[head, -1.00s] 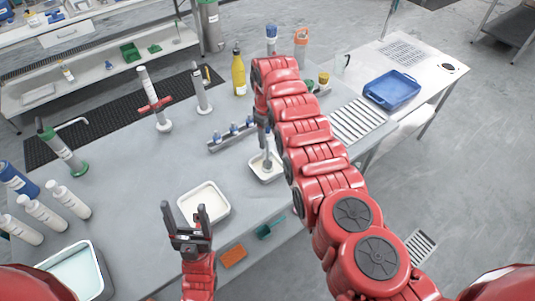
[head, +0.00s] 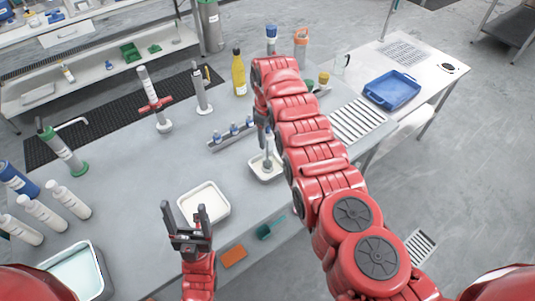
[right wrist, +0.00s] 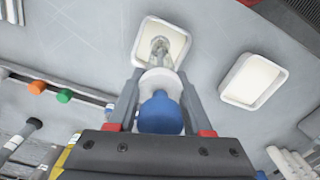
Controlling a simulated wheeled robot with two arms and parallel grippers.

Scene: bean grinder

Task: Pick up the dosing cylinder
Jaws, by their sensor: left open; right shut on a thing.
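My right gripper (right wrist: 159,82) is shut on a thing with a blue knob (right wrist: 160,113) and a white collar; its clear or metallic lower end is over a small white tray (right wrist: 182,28). In the head view its grey lower part (head: 268,161) shows in or just above that tray; I cannot tell if it touches. My arm hides most of this gripper there. Tall cylinders stand on the table, one with a red crosspiece (head: 149,91) and one grey (head: 199,92). I cannot tell which thing is the dosing cylinder. My left gripper (head: 184,212) is open and empty by the front edge.
A larger white tray (head: 224,215) lies beside my left gripper. A grey rack (head: 216,145) with several blue-topped pieces is behind the small tray. A yellow bottle (head: 239,75) stands behind it. White bottles (head: 70,201) stand at the left. The middle left of the table is clear.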

